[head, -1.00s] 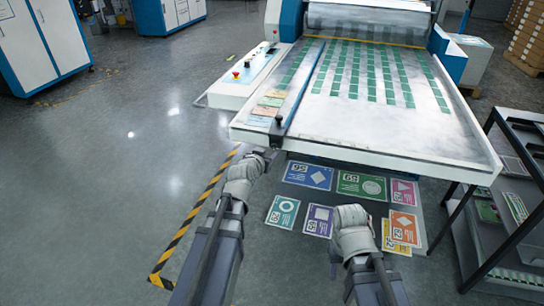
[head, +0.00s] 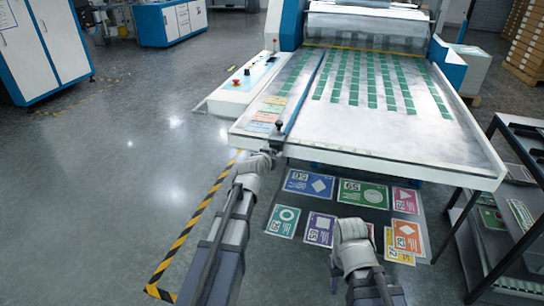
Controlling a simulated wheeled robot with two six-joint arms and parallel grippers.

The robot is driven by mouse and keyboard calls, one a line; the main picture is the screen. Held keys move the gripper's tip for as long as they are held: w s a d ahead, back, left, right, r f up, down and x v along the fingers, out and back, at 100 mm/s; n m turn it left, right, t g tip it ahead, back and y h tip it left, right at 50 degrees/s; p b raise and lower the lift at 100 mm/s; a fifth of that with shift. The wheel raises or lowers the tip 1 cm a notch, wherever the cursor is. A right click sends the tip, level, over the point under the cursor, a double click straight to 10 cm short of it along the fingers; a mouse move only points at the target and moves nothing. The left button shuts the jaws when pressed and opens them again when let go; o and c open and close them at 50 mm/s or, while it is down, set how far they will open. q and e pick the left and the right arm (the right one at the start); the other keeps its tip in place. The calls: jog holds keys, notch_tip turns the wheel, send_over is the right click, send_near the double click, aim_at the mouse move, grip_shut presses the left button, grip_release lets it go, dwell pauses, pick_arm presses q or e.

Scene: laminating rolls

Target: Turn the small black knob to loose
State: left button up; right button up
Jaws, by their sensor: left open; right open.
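The small black knob (head: 278,124) stands at the near end of the blue guide rail (head: 305,88) on the machine's feed table (head: 385,145). My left gripper (head: 275,149) is open just in front of and below the knob, by the table's front edge. It looks apart from the knob, and its fingers are small and partly hidden by my wrist. My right gripper (head: 338,262) is open and empty, low in front of the table, over the printed sheets. My own wrist hides most of its fingers.
Colored printed sheets (head: 362,194) lie below the table's front edge. A control panel (head: 243,84) with a red button is left of the rail. A dark rack (head: 510,215) stands at the right. Striped floor tape (head: 190,232) runs at the left, with open floor beyond.

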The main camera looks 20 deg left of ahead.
pick_arm(q)
grip_shut()
dwell(0.3)
